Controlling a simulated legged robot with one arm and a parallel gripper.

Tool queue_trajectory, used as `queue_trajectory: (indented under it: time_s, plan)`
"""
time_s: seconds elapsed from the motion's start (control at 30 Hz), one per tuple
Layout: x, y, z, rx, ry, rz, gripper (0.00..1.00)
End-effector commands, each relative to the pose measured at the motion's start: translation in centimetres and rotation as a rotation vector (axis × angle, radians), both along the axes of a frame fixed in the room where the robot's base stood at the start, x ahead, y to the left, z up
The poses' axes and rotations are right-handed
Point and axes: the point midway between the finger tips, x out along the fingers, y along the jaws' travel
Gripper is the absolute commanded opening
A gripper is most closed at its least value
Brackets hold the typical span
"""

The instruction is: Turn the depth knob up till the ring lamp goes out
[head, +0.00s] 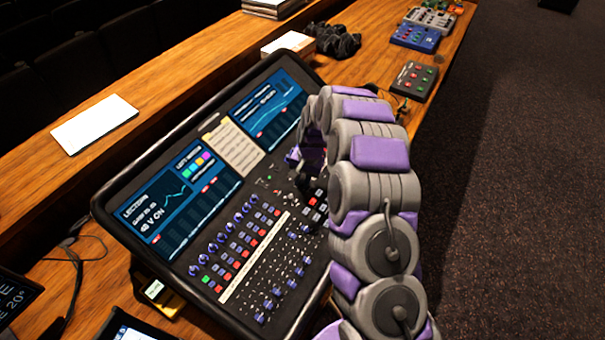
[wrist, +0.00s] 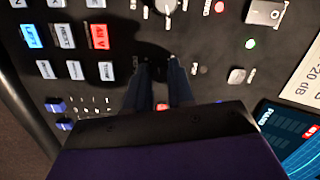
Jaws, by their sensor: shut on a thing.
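The mixing desk (head: 155,165) fills the middle of the head view, with screens at the back and rows of knobs and buttons in front. My gripper (head: 302,182) reaches down to the right part of its panel. In the wrist view its two dark fingertips (wrist: 158,72) are shut on a small dark knob at panel level, which I take as the depth knob. The fingers and shadow hide most of it, and no label shows. I cannot pick out the ring lamp for certain. A red light (wrist: 162,106) shows between the fingers.
In the wrist view a green lamp (wrist: 250,43), a metal switch (wrist: 237,76) and a silver-topped knob (wrist: 265,12) lie to the right. Lettered buttons (wrist: 66,36) lie to the left. A paper sheet (head: 233,148) lies between the desk's screens.

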Motion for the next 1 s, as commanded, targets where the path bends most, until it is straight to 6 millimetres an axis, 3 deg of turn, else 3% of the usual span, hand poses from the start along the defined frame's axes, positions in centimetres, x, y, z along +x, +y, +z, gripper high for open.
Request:
queue_trajectory:
  time_s: [0.43, 1.0]
  plan:
    - [0.2, -0.04, 0.28, 0.017, 0.014, -0.267, 0.0]
    - [0.21, -0.03, 0.14, 0.021, 0.019, -0.323, 0.0]
